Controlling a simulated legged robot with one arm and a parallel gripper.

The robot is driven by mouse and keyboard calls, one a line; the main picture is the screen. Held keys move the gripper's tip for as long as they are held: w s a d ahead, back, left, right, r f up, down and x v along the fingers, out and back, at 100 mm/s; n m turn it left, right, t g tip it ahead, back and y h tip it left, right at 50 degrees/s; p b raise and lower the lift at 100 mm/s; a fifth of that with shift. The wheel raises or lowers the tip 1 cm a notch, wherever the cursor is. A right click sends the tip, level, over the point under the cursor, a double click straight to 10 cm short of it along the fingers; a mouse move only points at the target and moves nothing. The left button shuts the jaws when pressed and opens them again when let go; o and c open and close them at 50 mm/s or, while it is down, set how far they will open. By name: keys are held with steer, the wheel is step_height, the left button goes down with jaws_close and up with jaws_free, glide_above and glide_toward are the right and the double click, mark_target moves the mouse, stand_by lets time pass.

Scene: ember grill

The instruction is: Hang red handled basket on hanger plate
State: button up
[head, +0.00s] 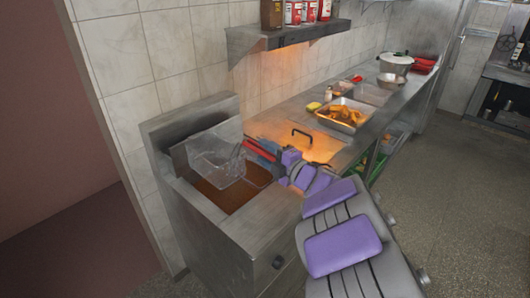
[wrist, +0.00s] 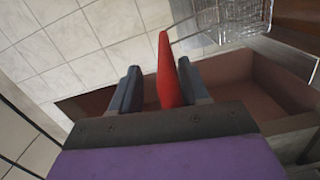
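The red handled basket is a wire mesh basket (head: 216,152) above the left part of the fryer's oil vat, in front of the raised metal back plate (head: 185,116). I take this plate to be the hanger plate; its hooks cannot be made out. The basket looks tilted. Its red handle (head: 262,149) runs to my gripper (head: 276,160) at the vat's right side. In the wrist view the handle (wrist: 168,75) lies between the fingers of my gripper (wrist: 162,85), nearer the right one. The mesh (wrist: 228,22) shows at the top right. The exact finger contact is hidden.
The oil vat (head: 232,195) is open below the basket. A counter with a black-handled lid (head: 302,140), a food tray (head: 343,114) and a pot (head: 395,63) extends to the right. A shelf (head: 290,36) juts from the tiled wall above. The floor at right is clear.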

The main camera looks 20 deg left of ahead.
steer(key=p+v, duration=0.3)
steer(key=v, duration=1.4)
steer(key=w+d+r+m+t+h, duration=0.35)
steer(key=d+m+h, duration=0.35)
steer(key=d, duration=0.3)
steer(key=w+d+r+m+t+h, duration=0.2)
steer(key=w+d+m+t+h, duration=0.15)
steer(key=d+m+h, duration=0.55)
steer(key=s+d+f+m+g+h, duration=0.2)
steer(key=s+d+m+g+h, duration=0.15)
steer(key=s+d, duration=0.4)
steer(key=s+d+f+m+g, duration=0.4)
steer(key=s+m, duration=0.1)
steer(key=s, duration=0.3)
steer(key=s+a+f+m+g+y, duration=0.1)
steer(key=s+a+g, duration=0.2)
steer(key=s, duration=0.6)
steer(key=s+a+f+m+g+y, duration=0.1)
steer(key=s+a+f+m+g, duration=0.1)
steer(key=s, duration=0.7)
steer(key=s+a+f+m+g+y, duration=0.1)
steer(key=s+a+g, duration=0.3)
steer(key=s, duration=0.5)
steer(key=shift+a+f, duration=0.2)
steer(key=shift+a, duration=0.15)
steer(key=shift+m+g+y, duration=0.25)
